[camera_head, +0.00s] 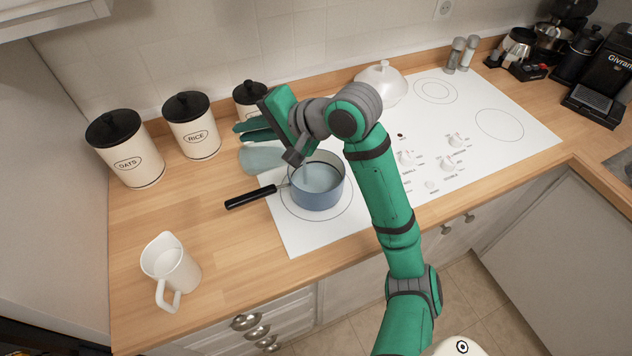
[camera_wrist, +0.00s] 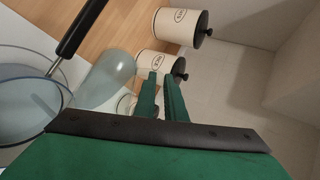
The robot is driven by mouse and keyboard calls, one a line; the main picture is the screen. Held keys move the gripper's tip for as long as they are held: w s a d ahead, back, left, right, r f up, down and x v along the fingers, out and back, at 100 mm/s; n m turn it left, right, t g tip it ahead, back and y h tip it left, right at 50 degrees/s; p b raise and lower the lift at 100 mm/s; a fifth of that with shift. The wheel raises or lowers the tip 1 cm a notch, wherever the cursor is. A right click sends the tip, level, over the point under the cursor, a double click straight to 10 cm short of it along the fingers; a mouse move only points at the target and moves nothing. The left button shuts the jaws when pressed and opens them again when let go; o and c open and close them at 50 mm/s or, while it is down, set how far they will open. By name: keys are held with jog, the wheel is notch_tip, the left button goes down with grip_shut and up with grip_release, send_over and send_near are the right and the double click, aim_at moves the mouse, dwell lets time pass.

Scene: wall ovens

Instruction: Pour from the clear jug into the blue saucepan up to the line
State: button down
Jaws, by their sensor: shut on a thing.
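The blue saucepan (camera_head: 330,199) sits on the front left burner, its black handle pointing left; part of it also shows in the wrist view (camera_wrist: 62,101). Its inside looks pale blue-grey, and I cannot make out a line. The clear jug (camera_head: 259,159) is tilted over on its side, left of and above the pan, its mouth end toward the pan. In the wrist view the jug (camera_wrist: 108,80) lies beside my fingers. My gripper (camera_head: 243,130) is shut on the jug, apparently at its handle; the grip is partly hidden. I cannot tell clearly whether liquid is flowing.
A white pitcher (camera_head: 170,264) stands at the front left of the wooden counter. Canisters marked OATS (camera_head: 127,155) and RICE (camera_head: 192,130), plus a third (camera_head: 246,105), line the wall. A white lidded dish (camera_head: 382,84) stands behind my arm. The hob's right side is clear.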

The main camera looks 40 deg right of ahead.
jog(key=shift+s+d+r+t+y, duration=0.15)
jog(key=shift+d+r+t+y, duration=0.15)
jog(key=shift+r+t, duration=0.1)
dwell(0.5)
jog(key=shift+s+r, duration=0.1)
jog(key=shift+s, duration=0.05)
jog(key=shift+s+d+r, duration=0.15)
jog(key=shift+d+r, duration=0.05)
jog(key=shift+d, duration=0.1)
jog(key=shift+r+y, duration=0.15)
jog(key=shift+y, duration=0.15)
dwell(0.4)
jog(key=shift+s+d+t, duration=0.1)
jog(key=shift+s+t, duration=0.05)
jog(key=shift+t, duration=0.15)
jog(key=shift+r, duration=0.1)
